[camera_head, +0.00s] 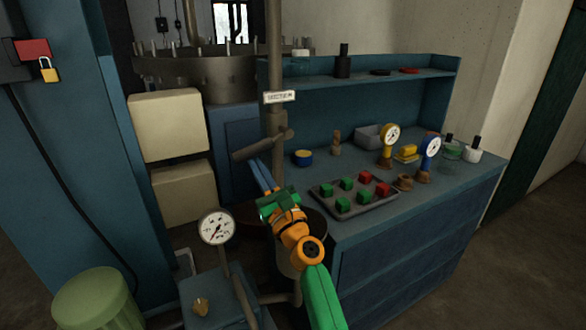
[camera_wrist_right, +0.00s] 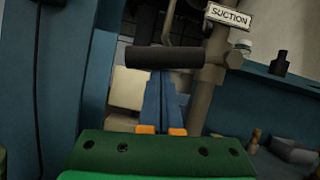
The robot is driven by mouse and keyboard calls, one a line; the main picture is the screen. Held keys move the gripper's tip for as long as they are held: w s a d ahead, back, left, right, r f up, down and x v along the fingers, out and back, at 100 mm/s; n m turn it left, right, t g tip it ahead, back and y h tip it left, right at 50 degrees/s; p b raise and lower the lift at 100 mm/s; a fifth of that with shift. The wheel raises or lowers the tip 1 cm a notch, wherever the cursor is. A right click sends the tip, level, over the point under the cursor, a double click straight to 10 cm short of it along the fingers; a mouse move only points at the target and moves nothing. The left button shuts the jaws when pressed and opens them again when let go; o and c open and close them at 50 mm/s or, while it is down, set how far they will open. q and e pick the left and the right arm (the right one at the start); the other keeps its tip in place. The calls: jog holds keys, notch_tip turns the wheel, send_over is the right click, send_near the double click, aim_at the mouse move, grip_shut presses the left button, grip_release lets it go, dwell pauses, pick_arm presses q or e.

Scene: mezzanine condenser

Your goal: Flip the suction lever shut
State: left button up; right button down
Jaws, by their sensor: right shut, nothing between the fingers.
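The suction lever has a dark cylindrical handle (camera_head: 250,150) that sticks out to the left from a grey vertical pipe, below the white SUCTION label (camera_head: 279,97). In the right wrist view the handle (camera_wrist_right: 164,57) lies crosswise just beyond my fingertips, with the label (camera_wrist_right: 229,17) above right. My right gripper (camera_head: 258,166), with blue fingers, is shut and empty just below the handle. Its fingers (camera_wrist_right: 163,78) point up at the handle's lower edge. I cannot tell whether they touch it. My left gripper is not in view.
A blue workbench (camera_head: 430,197) stands at right with a tray (camera_head: 352,211) of red and green cubes. A pressure gauge (camera_head: 217,227) is at front left, near a green bin (camera_head: 98,301). Cream boxes (camera_head: 169,124) and a blue cabinet (camera_head: 95,150) stand left of the pipe.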

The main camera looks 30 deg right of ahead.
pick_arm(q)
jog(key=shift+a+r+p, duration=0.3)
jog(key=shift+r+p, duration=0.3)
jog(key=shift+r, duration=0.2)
pick_arm(e)
jog(key=shift+a+r+m+h, duration=0.2)
jog(key=shift+r+m+h, duration=0.2)
jog(key=shift+r+m, duration=0.35)
jog(key=shift+r, duration=0.15)
